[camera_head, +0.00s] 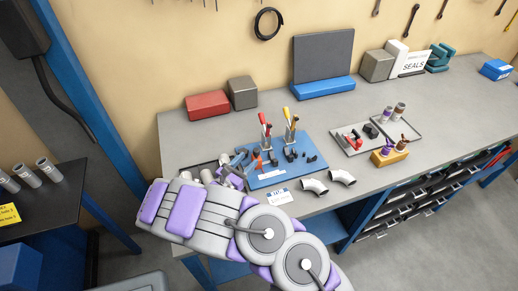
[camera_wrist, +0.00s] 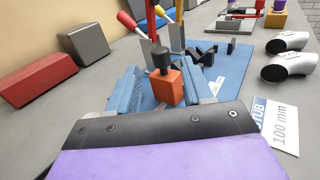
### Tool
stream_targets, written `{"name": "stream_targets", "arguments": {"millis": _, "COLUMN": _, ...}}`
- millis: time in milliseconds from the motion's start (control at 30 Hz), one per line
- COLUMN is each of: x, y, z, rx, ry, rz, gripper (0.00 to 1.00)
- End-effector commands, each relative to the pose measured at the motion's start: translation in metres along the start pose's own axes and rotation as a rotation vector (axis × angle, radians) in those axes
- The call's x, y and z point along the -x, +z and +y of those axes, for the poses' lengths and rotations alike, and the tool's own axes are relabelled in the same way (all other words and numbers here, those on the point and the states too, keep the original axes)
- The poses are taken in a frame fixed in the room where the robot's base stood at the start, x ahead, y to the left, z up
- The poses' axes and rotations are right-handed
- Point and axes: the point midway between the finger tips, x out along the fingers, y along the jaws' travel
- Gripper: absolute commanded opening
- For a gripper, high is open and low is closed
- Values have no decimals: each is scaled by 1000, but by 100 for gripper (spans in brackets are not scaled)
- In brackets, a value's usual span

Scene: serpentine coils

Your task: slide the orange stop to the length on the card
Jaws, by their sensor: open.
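The orange stop (camera_wrist: 168,88) is a small orange block with a black knob on top, on the blue fixture plate (camera_wrist: 228,72). In the wrist view it stands between the two blue fingers of my gripper (camera_wrist: 165,90), which are apart. I cannot tell whether either finger touches it. In the head view the stop (camera_head: 257,160) shows small at the left of the blue plate (camera_head: 262,180), beside my gripper (camera_head: 240,160). The white card (camera_wrist: 277,126) reads "100 mm" and lies in front of the plate; it also shows in the head view (camera_head: 279,197). Any scale beside the stop is hidden.
Toggle clamps with red (camera_head: 262,118) and yellow (camera_head: 286,114) handles stand at the plate's back. Two metal elbows (camera_head: 314,187) lie right of the card. Red (camera_head: 207,105) and grey (camera_head: 242,92) blocks stand behind left. A grey tray (camera_head: 345,146) lies to the right.

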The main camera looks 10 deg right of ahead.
Motion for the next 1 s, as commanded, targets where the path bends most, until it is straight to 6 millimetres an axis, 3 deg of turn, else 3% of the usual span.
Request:
{"name": "stream_targets", "arguments": {"millis": 200, "x": -44, "y": -1, "z": -1, "rx": -2, "ry": -5, "rz": 0, "gripper": 50}}
{"name": "stream_targets", "arguments": {"millis": 400, "x": -72, "y": 0, "z": 0, "rx": -1, "ry": -3, "rz": -1, "gripper": 50}}
{"name": "stream_targets", "arguments": {"millis": 600, "x": -85, "y": 1, "z": 0, "rx": 0, "ry": -2, "rz": -2, "gripper": 50}}
{"name": "stream_targets", "arguments": {"millis": 867, "x": -86, "y": 1, "z": 0, "rx": 0, "ry": -1, "rz": -3, "gripper": 50}}
{"name": "stream_targets", "arguments": {"millis": 1000, "x": -86, "y": 1, "z": 0, "rx": 0, "ry": -1, "rz": -3, "gripper": 40}}
